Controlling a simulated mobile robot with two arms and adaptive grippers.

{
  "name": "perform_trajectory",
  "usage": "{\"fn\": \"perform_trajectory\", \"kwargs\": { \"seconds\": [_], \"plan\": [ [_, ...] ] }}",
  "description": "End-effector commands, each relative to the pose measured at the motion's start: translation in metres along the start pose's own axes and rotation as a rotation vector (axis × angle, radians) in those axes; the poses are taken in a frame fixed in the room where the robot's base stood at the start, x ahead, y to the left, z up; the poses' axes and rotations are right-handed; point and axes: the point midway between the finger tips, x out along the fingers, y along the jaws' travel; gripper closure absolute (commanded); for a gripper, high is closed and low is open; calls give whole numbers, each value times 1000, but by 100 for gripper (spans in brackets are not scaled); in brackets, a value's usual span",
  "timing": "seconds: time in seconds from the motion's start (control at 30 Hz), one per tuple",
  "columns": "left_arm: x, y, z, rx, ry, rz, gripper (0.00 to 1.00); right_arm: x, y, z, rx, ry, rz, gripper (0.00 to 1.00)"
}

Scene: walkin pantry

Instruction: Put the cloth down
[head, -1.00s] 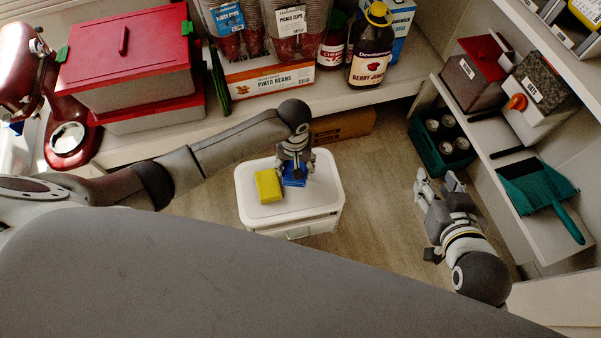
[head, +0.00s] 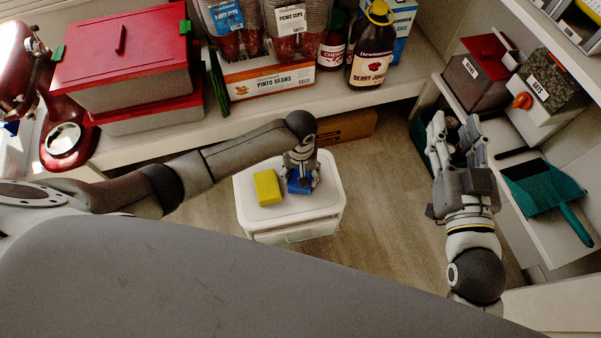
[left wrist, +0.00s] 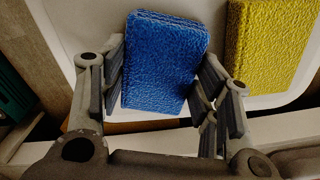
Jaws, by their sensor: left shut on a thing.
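A blue folded cloth (head: 299,182) is between the fingers of my left gripper (head: 300,177), over the right part of a white lidded bin (head: 250,222). In the left wrist view the cloth (left wrist: 163,62) shows as a thick layered block with a finger on each long side. My left gripper (left wrist: 165,90) is shut on it. I cannot tell whether the cloth touches the lid. My right gripper (head: 456,135) is open and empty, its fingers apart, in front of the shelf at right.
A yellow block, sponge or cloth (head: 267,187), lies on the lid left of the blue cloth. A cardboard box (head: 345,126) stands behind the bin. Floor right of the bin is clear.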

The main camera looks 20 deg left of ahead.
Motion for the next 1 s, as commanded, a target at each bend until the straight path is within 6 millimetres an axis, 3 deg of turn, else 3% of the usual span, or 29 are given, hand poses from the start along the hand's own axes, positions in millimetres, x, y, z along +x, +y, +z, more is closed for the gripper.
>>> {"fn": "perform_trajectory", "kwargs": {
  "seconds": [0.3,0.33,0.47,0.93,1.0],
  "plan": [
    [3,0,0,0,-1,0,62,0,0,1,0,-9,0,60],
    [3,0,0,0,0,0,39,0,0,2,0,-11,0,60],
    [3,0,0,0,0,0,22,0,0,2,0,-10,0,60],
    [-3,0,0,0,0,0,21,0,0,0,0,-9,1,60],
    [-7,0,0,0,0,0,21,-2,2,11,-1,-63,5,60]
  ]
}}
